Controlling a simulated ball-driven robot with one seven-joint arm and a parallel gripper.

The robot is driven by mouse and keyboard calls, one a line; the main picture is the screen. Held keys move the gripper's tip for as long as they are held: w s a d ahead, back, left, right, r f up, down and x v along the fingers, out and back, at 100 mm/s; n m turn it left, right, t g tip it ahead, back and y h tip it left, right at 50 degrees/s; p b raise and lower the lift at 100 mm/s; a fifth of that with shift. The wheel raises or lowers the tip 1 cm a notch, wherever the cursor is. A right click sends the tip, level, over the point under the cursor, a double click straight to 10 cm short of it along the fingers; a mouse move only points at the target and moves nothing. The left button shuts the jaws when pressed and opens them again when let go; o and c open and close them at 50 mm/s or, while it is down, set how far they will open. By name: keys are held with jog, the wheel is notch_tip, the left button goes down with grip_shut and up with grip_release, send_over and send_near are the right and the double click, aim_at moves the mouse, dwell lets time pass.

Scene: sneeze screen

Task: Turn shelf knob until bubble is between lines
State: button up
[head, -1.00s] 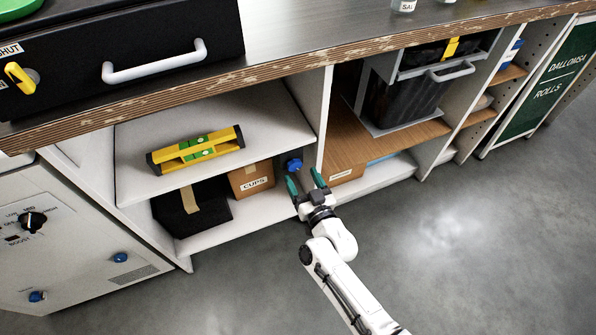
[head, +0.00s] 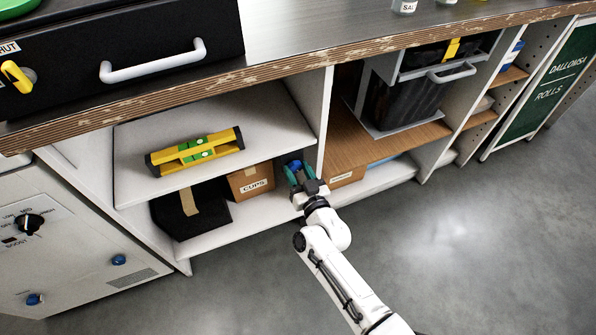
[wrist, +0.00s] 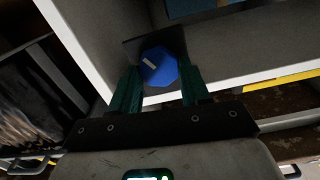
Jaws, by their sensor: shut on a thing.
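The blue shelf knob (head: 295,165) is under the right end of the white shelf (head: 270,105). In the wrist view the knob (wrist: 159,67) is a faceted blue disc with a pale mark, in front of a dark bracket. My gripper (head: 299,176) has its green fingers on either side of the knob and is shut on it; the fingers also show in the wrist view (wrist: 160,88). The yellow spirit level (head: 195,152) with green vials lies on the shelf. The bubble and lines are too small to read.
Under the shelf are a cardboard box marked CUPS (head: 250,182) and a black box (head: 190,210). A white divider (head: 325,120) stands right of the knob. The wooden counter edge (head: 270,70) overhangs above. The grey floor (head: 450,235) is clear.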

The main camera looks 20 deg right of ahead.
jog(key=c, duration=0.4)
